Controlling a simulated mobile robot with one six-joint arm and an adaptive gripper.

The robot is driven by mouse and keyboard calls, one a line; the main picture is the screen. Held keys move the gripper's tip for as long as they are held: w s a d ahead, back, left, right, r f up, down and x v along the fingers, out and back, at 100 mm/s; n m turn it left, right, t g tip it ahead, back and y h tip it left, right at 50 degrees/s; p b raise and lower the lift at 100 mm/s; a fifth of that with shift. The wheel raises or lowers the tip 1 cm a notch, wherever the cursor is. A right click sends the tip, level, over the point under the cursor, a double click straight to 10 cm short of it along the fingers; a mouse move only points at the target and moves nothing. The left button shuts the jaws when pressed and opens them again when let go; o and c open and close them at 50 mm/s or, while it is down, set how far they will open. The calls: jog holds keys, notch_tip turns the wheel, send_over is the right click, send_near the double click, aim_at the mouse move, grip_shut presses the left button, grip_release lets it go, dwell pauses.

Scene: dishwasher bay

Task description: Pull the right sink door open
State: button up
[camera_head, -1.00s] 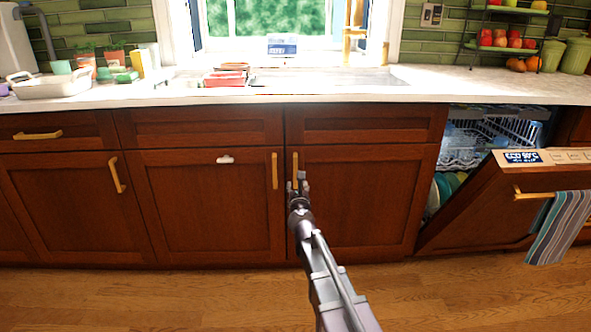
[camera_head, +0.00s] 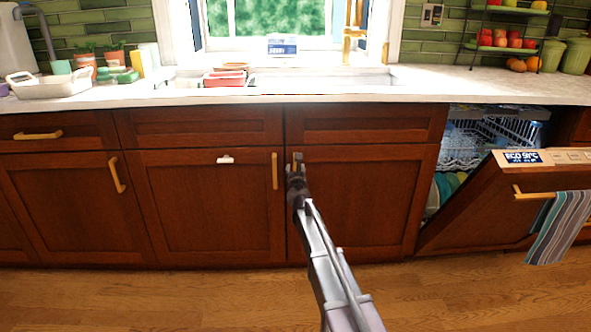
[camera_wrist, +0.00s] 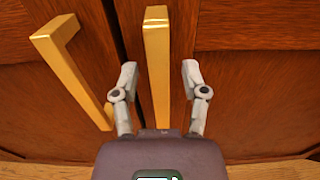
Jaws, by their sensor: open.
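The right sink door (camera_head: 365,200) is a reddish-brown panel below the sink, and it is shut. Its vertical brass handle (camera_wrist: 157,65) stands between the two fingers of my gripper (camera_wrist: 160,80) in the wrist view. The fingers are apart, one on each side of the handle, and the gripper is open. In the head view my gripper (camera_head: 297,160) covers most of that handle at the door's upper left edge. I cannot tell whether a finger touches the handle.
The left sink door (camera_head: 205,205) is shut, and its brass handle (camera_wrist: 72,75) is close to my left finger. The dishwasher door (camera_head: 500,205) hangs partly open at the right, with a striped towel (camera_head: 560,228) on its bar. The wood floor (camera_head: 180,300) in front is clear.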

jog(key=shift+w, duration=0.1)
grip_shut()
dwell(0.3)
